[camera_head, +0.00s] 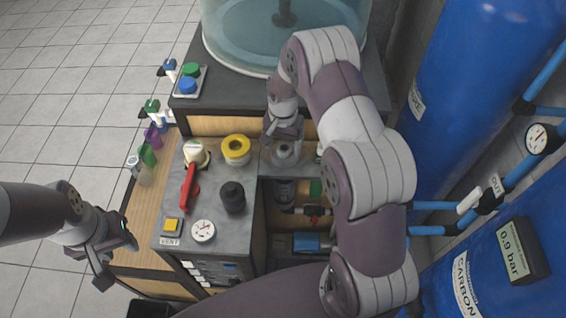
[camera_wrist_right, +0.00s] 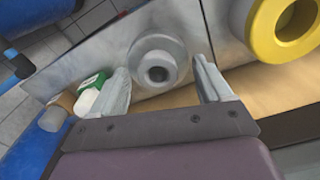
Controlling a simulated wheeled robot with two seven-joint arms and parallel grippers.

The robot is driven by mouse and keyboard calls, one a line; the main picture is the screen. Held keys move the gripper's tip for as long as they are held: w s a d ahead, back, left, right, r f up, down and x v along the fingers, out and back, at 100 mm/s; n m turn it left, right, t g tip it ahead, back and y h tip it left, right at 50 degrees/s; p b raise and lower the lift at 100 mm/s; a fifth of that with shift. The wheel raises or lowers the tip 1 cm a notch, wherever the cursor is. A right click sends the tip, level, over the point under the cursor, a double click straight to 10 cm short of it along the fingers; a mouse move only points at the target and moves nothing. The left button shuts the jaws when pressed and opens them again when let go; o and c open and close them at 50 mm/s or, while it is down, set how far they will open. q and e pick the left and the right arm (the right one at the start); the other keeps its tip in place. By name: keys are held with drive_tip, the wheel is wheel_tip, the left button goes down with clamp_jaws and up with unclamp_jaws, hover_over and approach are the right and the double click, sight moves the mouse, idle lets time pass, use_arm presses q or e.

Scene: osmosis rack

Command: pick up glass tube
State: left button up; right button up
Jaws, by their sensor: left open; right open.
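I cannot make out a glass tube for certain in either view. My right gripper (camera_head: 283,138) is over the back of the grey bench top, just above a round grey fitting (camera_head: 285,153). In the right wrist view its two fingers (camera_wrist_right: 164,86) are spread, one on each side of this fitting (camera_wrist_right: 158,70), which has a dark hole in its centre. Nothing is clearly held between them, and I cannot tell whether they touch the fitting. My left gripper (camera_head: 117,258) is open and empty, left of the bench and apart from it.
A large clear tank (camera_head: 285,30) is behind. Blue cylinders (camera_head: 470,90) stand at right. The floor at left is clear.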

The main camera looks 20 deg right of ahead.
drive_tip(key=shift+w+d+f, duration=0.15)
drive_tip(key=shift+w+d, duration=0.05)
drive_tip(key=shift+w+d+f, duration=0.1)
drive_tip(key=shift+d, duration=0.15)
drive_tip(key=shift+c, duration=0.5)
drive_tip(key=c, duration=0.6)
drive_tip(key=shift+c, duration=0.9)
drive_tip(key=shift+s+a, duration=0.2)
drive_tip(key=shift+s, duration=0.05)
use_arm(q)
drive_tip(key=shift+w+d, duration=0.15)
drive_tip(key=shift+d, duration=0.2)
use_arm(e)
drive_tip(key=shift+w+d+r, duration=0.1)
drive_tip(key=shift+r, duration=0.1)
